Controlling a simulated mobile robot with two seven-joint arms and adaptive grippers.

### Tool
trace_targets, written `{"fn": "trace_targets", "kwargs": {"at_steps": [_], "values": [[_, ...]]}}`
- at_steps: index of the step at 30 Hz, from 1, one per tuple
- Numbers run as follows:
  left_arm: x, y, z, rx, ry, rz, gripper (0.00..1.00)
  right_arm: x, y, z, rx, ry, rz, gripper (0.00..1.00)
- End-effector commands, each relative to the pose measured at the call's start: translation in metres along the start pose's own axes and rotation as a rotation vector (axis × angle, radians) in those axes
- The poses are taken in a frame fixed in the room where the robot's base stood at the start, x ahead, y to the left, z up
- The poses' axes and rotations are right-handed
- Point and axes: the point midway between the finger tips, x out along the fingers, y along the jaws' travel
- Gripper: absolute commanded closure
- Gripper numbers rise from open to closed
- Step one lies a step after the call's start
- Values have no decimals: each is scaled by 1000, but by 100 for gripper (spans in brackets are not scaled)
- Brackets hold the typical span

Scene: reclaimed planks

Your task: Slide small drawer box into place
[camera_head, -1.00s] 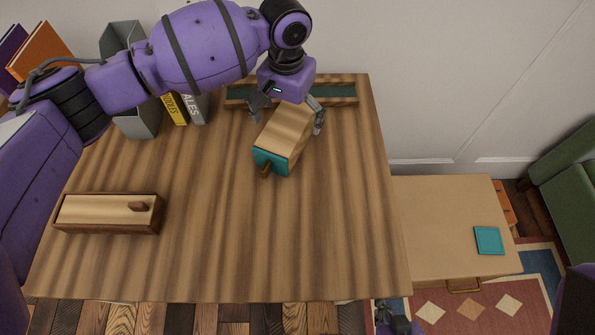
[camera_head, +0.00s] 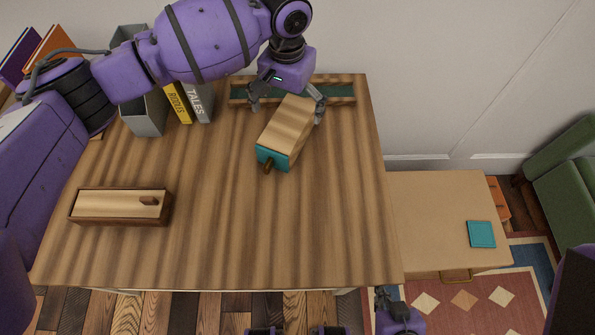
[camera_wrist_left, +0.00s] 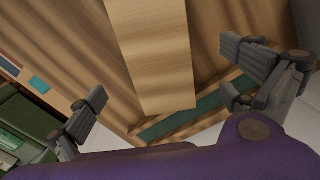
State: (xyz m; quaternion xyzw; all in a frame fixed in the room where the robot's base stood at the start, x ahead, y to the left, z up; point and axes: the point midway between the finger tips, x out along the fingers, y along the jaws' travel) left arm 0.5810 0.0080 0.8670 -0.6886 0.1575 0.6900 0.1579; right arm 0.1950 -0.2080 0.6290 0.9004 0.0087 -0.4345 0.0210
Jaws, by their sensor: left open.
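The small drawer box (camera_head: 288,128) is a light wooden block with a teal front and a brown knob. It sits at an angle on the table (camera_head: 215,235), knob toward me. My left gripper (camera_head: 287,102) is open, its fingers spread around the box's far end. In the left wrist view the box (camera_wrist_left: 158,55) lies between the two open fingers (camera_wrist_left: 165,85), with gaps on both sides. My right gripper (camera_head: 398,312) is at the bottom edge, partly cut off; its jaws are unclear.
A long wooden tray with a green inside (camera_head: 340,92) lies at the table's back edge, behind the box. A wooden pencil-type box (camera_head: 121,222) lies at the left. Books (camera_head: 198,103) and a grey holder (camera_head: 147,118) stand back left. A lower side table (camera_head: 440,205) stands right.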

Motion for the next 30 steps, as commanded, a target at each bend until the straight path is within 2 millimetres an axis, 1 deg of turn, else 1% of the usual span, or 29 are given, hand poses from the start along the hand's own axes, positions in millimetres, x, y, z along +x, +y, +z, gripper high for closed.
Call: {"fn": "trace_targets", "kwargs": {"at_steps": [1, 5, 9, 12, 15, 20, 27, 30], "values": [[-6, 0, -1, 0, 3, 0, 0, 0, 0, -3, 1, 8, 0, 100], [-24, 0, -1, 1, 4, 1, 0, 0, 0, -4, 2, 9, 0, 100], [-47, 0, -1, 1, 4, -1, 0, 0, 0, -4, 2, 10, 1, 100], [-61, 0, -1, 0, 4, 0, 0, 0, -1, -5, 3, 11, 1, 100], [-70, 0, -1, 0, 3, 0, 0, 0, -1, -5, 3, 12, 1, 100], [-78, 0, 0, 0, 2, 0, 0, 0, -1, -4, 3, 11, 1, 100], [-78, 0, 0, 0, 2, 0, 0, 0, -1, -3, 3, 9, 1, 100], [-78, 0, 0, 0, 2, 0, 0, 1, -1, -6, 3, 14, 0, 100]]}}
